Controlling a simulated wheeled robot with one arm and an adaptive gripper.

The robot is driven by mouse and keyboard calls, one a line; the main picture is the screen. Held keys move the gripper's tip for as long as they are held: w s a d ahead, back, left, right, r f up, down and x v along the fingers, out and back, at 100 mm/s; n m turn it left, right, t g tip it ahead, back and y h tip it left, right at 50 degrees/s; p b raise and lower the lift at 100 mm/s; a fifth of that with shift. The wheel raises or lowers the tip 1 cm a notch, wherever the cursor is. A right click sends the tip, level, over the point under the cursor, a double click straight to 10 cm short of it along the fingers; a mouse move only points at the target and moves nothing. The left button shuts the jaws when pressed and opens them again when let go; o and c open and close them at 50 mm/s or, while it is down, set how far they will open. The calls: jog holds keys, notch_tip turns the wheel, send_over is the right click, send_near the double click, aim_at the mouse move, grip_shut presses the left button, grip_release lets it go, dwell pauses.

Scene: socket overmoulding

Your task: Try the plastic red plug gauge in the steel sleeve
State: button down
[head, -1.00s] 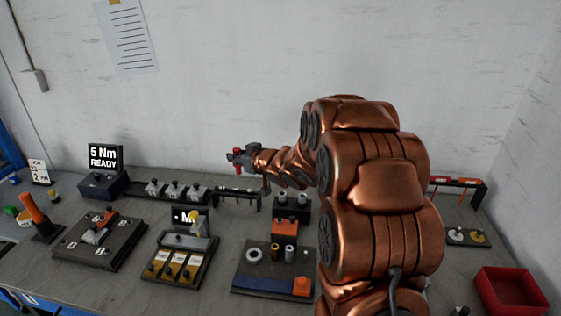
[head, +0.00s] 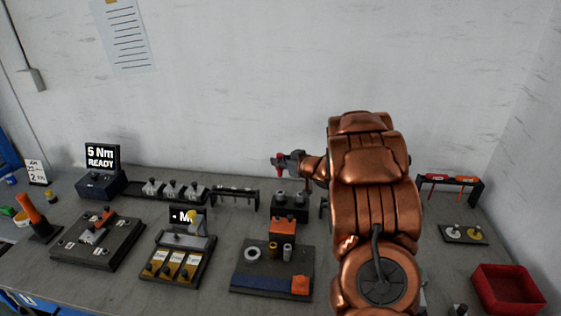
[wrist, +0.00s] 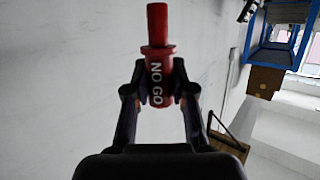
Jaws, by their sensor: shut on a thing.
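My gripper (head: 284,161) is shut on the red plug gauge (wrist: 158,60), which is marked NO GO, and holds it in the air above the bench. In the wrist view the fingers grip its thicker lettered part, and a flange and thinner red end stick out beyond. In the head view the gauge (head: 280,160) is a small red shape at the gripper's tip. A grey metal cylinder (head: 287,254), which looks like a steel sleeve, stands upright on a dark board below. It is apart from the gauge.
A grey ring (head: 252,254) and a brass-coloured bush (head: 272,247) stand beside the cylinder. A black block (head: 290,208) with grey cylinders is behind the board. A rail (head: 150,190) of parts stands back left; a red bin (head: 508,289) is right. My arm hides part of the bench.

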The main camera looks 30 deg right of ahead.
aim_at(281, 176)
jog(key=shift+s+r+p, duration=0.1)
jog(key=shift+p, duration=0.4)
jog(key=shift+f+b, duration=1.55)
jog(key=shift+f, duration=1.65)
jog(key=shift+p, duration=0.6)
jog(key=shift+f+b, duration=0.85)
jog(key=shift+f, duration=1)
dwell(1.9)
